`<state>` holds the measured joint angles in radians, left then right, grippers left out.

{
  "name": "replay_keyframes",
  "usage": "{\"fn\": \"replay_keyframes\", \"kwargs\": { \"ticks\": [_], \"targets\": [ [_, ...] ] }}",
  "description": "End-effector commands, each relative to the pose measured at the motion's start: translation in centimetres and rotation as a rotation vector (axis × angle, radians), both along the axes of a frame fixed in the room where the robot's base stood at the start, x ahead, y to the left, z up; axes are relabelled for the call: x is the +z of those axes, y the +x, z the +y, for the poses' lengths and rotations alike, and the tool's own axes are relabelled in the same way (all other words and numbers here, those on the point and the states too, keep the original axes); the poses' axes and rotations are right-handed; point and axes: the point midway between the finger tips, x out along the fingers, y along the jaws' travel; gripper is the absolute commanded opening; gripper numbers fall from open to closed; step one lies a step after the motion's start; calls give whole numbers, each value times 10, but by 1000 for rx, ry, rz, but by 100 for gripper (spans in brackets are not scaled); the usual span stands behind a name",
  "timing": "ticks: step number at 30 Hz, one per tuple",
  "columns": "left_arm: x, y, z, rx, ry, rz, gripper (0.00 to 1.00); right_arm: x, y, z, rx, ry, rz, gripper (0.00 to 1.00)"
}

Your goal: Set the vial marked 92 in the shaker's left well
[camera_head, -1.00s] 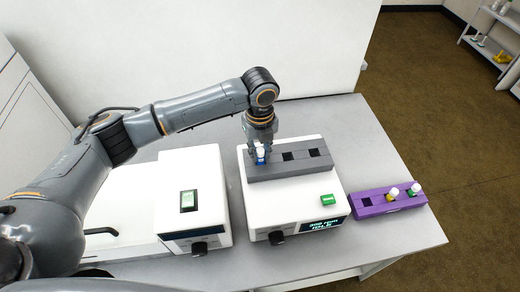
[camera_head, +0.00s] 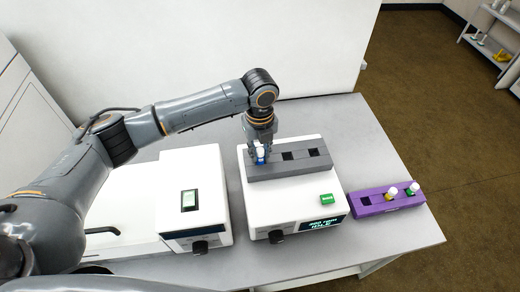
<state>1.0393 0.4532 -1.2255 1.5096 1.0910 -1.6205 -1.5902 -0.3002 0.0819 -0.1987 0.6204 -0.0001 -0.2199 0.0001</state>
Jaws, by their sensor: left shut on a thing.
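The shaker (camera_head: 260,217) is a white box with a grey block (camera_head: 290,170) on top. The block's middle well (camera_head: 287,156) and right well (camera_head: 313,152) are dark and empty. My left gripper (camera_head: 259,151) points down at the block's left end and is shut on a blue vial with a white cap (camera_head: 260,155). The vial is upright at the left well, which it and the gripper hide. I cannot tell how deep it sits, and its number is not readable. My right gripper is not in view.
A purple rack (camera_head: 376,209) at the right holds a yellow vial (camera_head: 390,193) and a green vial (camera_head: 411,188); its left slot is empty. A white instrument (camera_head: 195,217) with a screen stands left of the shaker.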

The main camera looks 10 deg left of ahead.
Motion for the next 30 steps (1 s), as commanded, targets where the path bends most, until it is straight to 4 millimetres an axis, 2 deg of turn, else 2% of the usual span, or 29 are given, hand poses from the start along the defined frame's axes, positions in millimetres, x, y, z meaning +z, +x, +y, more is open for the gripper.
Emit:
{"fn": "replay_keyframes", "kwargs": {
  "ticks": [12, 13, 16, 23, 26, 30],
  "targets": [
    [-4, 0, 0, 0, 1, 1, 0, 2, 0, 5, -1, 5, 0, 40],
    [-4, 0, 0, 0, 0, 0, 27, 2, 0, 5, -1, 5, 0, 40],
    [-4, 0, 0, 0, 0, 0, 47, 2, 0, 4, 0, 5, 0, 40],
    [-3, 0, 0, 0, 0, 0, 50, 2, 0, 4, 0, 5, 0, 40],
    [-3, 0, 0, 0, 0, 0, 68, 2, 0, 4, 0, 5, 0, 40],
    [-3, 0, 0, 0, 0, 0, 68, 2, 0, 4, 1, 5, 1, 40]
  ]
}}
